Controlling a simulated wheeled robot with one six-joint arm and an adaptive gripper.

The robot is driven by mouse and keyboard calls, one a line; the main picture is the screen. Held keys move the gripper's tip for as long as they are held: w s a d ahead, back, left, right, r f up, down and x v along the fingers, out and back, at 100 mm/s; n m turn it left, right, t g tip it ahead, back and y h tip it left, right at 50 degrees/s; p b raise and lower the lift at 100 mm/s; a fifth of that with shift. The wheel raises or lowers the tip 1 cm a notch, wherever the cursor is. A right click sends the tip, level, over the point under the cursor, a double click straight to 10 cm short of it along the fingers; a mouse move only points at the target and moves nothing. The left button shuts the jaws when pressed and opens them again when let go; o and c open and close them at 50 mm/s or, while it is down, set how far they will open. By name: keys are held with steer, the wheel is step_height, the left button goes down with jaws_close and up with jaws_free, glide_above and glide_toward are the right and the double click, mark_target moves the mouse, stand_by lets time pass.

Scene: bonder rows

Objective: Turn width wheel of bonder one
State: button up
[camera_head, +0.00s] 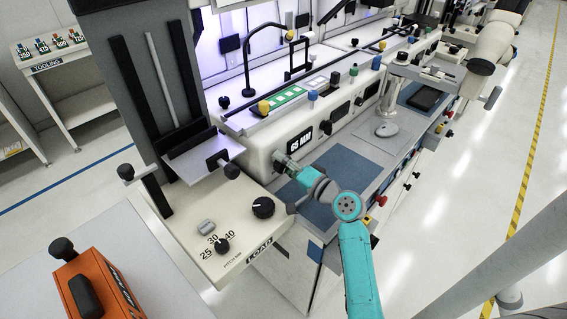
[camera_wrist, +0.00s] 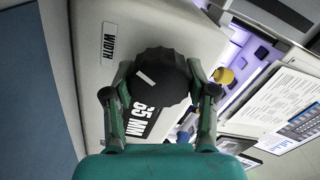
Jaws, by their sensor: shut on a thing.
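The width wheel (camera_wrist: 158,78), a black ribbed knob with a pale mark on its face, sits on the cream front of the bonder (camera_head: 262,150). In the wrist view it lies beside a "WIDTH" label (camera_wrist: 109,42) and a display reading "65 MM" (camera_wrist: 138,121), which also shows in the head view (camera_head: 300,141). My gripper (camera_wrist: 160,93) has one finger on each side of the wheel and is shut on it. In the head view my gripper (camera_head: 283,162) reaches the bonder's front just below the display, and the wheel is hidden there.
A load unit (camera_head: 190,262) with black knobs and a pitch scale stands at the left front. An orange box (camera_head: 98,285) is at the lower left. A blue mat (camera_head: 345,170) lies beneath my arm.

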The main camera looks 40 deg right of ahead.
steer(key=shift+n, duration=0.9)
steer(key=o, duration=1.2)
steer(key=shift+c, duration=0.2)
steer(key=s, duration=1.2)
steer(key=shift+d, duration=0.15)
